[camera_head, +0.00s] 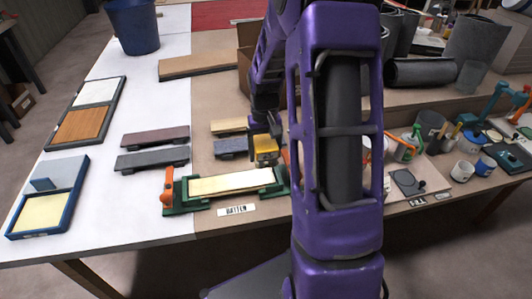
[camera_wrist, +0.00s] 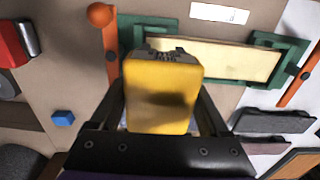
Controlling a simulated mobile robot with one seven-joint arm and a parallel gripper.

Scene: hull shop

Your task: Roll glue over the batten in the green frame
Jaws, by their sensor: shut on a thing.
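The green frame (camera_head: 185,209) lies on the table with a pale, flat batten (camera_head: 232,183) in it and an orange lever (camera_head: 167,190) at its left end. In the wrist view the frame (camera_wrist: 270,48) and the batten (camera_wrist: 225,62) lie beyond my gripper. My gripper (camera_wrist: 160,88) is shut on a yellow, block-shaped tool (camera_wrist: 160,95), seemingly the glue roller, with a dark jagged end. In the head view this tool (camera_head: 266,147) is just behind the batten's right part. In the wrist view it hides part of the batten's near edge. I cannot tell whether they touch.
A blue tray (camera_head: 45,212) and a dark tray (camera_head: 82,123) stand farther left. A blue bucket (camera_head: 134,27) is at the back. Cups and tools crowd the right side. A small blue cube (camera_wrist: 63,118) shows in the wrist view.

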